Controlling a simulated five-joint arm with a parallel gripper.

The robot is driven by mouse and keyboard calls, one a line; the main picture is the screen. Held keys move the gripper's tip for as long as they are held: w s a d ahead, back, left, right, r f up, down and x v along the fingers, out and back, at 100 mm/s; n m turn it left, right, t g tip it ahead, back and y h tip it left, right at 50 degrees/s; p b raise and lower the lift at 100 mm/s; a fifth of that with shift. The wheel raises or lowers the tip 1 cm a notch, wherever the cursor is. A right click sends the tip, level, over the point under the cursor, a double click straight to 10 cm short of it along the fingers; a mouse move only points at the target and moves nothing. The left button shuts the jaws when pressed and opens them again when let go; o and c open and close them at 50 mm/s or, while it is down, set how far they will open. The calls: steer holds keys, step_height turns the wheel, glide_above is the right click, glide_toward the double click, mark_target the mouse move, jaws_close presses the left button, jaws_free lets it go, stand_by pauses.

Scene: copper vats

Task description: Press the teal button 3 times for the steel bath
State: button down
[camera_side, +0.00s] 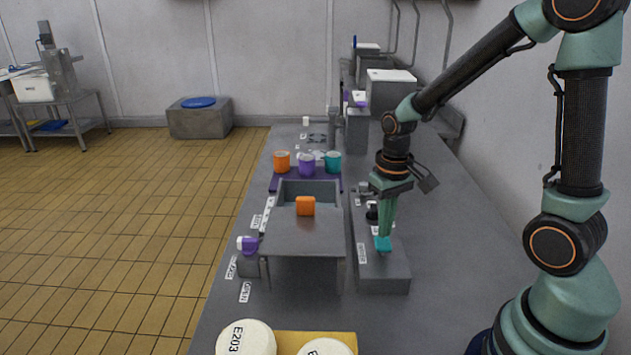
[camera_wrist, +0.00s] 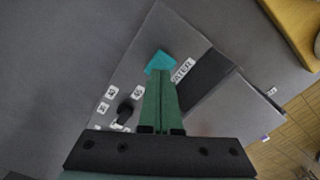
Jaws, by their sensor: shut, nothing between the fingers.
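The teal button (camera_side: 383,244) is a small square block on the near part of a grey control box (camera_side: 385,275), to the right of the steel bath (camera_side: 305,245). My gripper (camera_side: 385,233) is shut and empty, pointing down with its fingertips at the button. In the wrist view the tips of my gripper (camera_wrist: 159,78) overlap the lower edge of the teal button (camera_wrist: 160,62). I cannot tell whether they touch it or how far it is pressed. An orange block (camera_side: 305,206) is at the bath's near end.
A black knob (camera_side: 372,214) is behind the button on the same box. Orange (camera_side: 282,161), purple (camera_side: 306,165) and teal (camera_side: 333,161) cups stand on a dark tray behind the bath. White lidded tubs (camera_side: 246,338) are at the front. A purple-and-white valve (camera_side: 248,244) sits left of the bath.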

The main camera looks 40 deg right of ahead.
mark_target(383, 241)
steer(key=shift+f, duration=0.1)
steer(key=shift+f, duration=1.5)
steer(key=shift+r, duration=1.65)
steer(key=shift+f, duration=0.15)
steer(key=shift+f, duration=1.5)
steer(key=shift+r, duration=1.6)
